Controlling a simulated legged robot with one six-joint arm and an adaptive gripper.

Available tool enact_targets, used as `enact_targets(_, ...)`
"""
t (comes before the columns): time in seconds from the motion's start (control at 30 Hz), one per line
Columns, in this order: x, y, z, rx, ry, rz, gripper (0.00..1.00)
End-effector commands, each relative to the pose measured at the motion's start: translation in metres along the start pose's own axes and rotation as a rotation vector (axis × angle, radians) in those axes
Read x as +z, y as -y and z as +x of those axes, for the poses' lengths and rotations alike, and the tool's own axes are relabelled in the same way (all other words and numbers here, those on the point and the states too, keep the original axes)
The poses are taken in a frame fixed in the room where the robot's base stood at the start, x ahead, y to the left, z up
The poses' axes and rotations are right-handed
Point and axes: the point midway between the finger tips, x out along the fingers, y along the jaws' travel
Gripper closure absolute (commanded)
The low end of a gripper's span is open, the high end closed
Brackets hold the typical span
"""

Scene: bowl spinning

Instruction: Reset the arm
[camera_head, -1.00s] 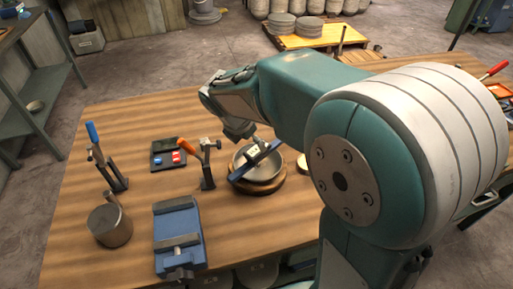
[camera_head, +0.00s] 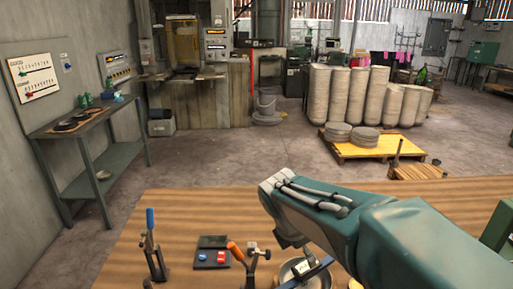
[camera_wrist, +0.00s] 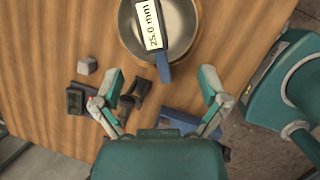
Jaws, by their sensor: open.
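My gripper (camera_wrist: 161,76) is open and empty in the wrist view, its two teal-and-grey fingers spread above the wooden table. In the head view my arm reaches in from the right, and my wrist hides most of the gripper. A metal bowl (camera_wrist: 188,36) lies ahead of the fingertips in the wrist view. A blue measuring tool (camera_wrist: 150,24) with a "25.0 mm" display lies across it. In the head view the bowl (camera_head: 288,274) and tool (camera_head: 315,271) are partly cut off at the bottom edge.
The wooden table (camera_head: 190,205) also holds a blue-handled clamp (camera_head: 152,245), an orange-handled clamp (camera_head: 240,255) and a black tray (camera_head: 205,260) with red and blue pieces. A side bench (camera_head: 85,120) stands left. A yellow pallet (camera_head: 350,152) with discs stands behind, across open floor.

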Motion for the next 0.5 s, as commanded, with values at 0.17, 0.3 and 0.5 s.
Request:
enact_targets(0.17,0.009,0.048,-0.023,0.060,-0.084,0.485,0.06)
enact_targets(0.3,0.007,0.084,-0.036,0.090,-0.169,0.882,0.06)
enact_targets(0.5,-0.001,0.131,-0.046,0.103,-0.314,1.440,0.06)
